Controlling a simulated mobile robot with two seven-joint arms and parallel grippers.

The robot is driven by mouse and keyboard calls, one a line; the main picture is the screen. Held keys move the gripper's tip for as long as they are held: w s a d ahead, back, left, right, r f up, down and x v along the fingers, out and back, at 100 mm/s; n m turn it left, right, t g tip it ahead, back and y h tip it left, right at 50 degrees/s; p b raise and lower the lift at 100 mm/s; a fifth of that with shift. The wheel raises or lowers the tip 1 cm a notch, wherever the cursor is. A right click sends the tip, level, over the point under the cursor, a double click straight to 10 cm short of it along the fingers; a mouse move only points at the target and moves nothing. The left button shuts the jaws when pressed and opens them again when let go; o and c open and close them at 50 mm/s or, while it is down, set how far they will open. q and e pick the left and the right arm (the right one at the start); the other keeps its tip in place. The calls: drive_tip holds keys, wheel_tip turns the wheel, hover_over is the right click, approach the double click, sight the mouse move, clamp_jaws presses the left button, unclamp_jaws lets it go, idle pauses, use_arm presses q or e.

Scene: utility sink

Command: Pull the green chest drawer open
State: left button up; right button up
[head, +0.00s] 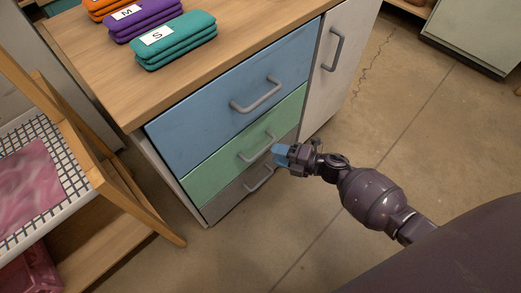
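The green drawer (222,165) is the middle one in the wooden-topped chest, between a blue drawer and a grey one. Its front looks flush with the others, so it appears closed. Its grey bar handle (257,150) shows near the middle of the front. My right gripper (279,154) has bluish fingertips and is just right of the green handle's right end, in front of the chest. I cannot tell whether it touches the handle or how wide its fingers stand. My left gripper is not in view.
The blue drawer (235,98) is above and the grey drawer (237,196) below, each with a handle. A white door (330,75) is at right. Folded teal cloths (177,42) lie on the chest top (250,22). A wooden rack (122,203) stands close at left. Floor (400,120) at right is clear.

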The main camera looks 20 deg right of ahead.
sight(262, 150)
drive_tip(key=shift+b+x, duration=0.55)
drive_tip(key=shift+x, duration=2.45)
drive_tip(key=shift+c, duration=0.5)
clamp_jaws()
